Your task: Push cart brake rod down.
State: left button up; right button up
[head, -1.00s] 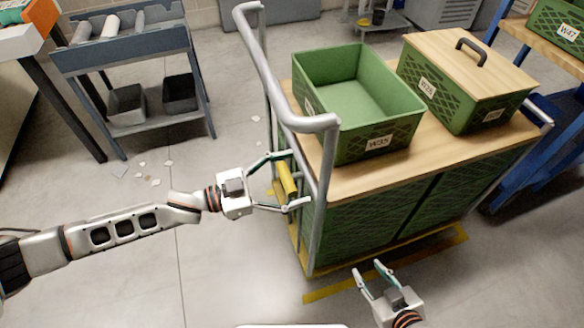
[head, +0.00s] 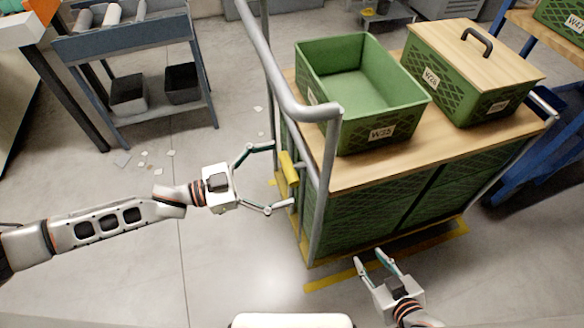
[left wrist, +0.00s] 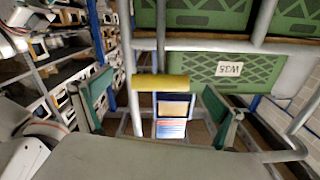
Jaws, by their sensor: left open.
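The cart (head: 330,120) has a grey tube handle and a wooden top. Its yellow brake rod (head: 289,168) shows beside the near upright in the head view. The rod also shows as a yellow bar in the left wrist view (left wrist: 160,83), lying level in the picture. My left gripper (head: 282,175) is open, with its fingers spread to either side of the rod and apart from it. In the left wrist view the fingers (left wrist: 158,104) flank the bar with wide gaps. My right gripper (head: 371,258) is open and empty, low in front of the cart's long side.
An open green crate W35 (head: 360,95) and a lidded green crate (head: 465,80) stand on the cart. A blue-grey shelf trolley (head: 135,50) stands at back left. Small pale scraps (head: 145,158) lie on the floor.

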pick_arm(q)
jog(key=v, duration=0.8)
jog(key=s+d+n+t+y+p, duration=0.1)
jog(key=d+n+t, duration=0.25)
jog(key=d, duration=0.35)
jog(key=s+a+f+n+y+p, duration=0.1)
jog(key=s+a+f+n+y, duration=0.3)
jog(key=s+a+f+y, duration=0.2)
jog(key=s+a+f+n+t+y+p, duration=0.1)
jog(key=s+a+f+n+y, duration=0.4)
jog(key=a+f, duration=0.5)
jog(key=s+f+y, duration=0.1)
jog(key=y, duration=0.1)
jog(key=shift+a+y, duration=0.2)
jog(key=shift+y, duration=0.1)
pick_arm(e)
jog(key=shift+s+a+r, duration=0.15)
jog(key=shift+r, duration=0.35)
jog(key=shift+s+a+r, duration=0.15)
jog(key=shift+r, duration=0.3)
pick_arm(q)
jog(key=shift+t, duration=0.25)
pick_arm(e)
jog(key=shift+w+r, duration=0.15)
jog(key=shift+r, duration=0.15)
jog(key=shift+f, duration=0.15)
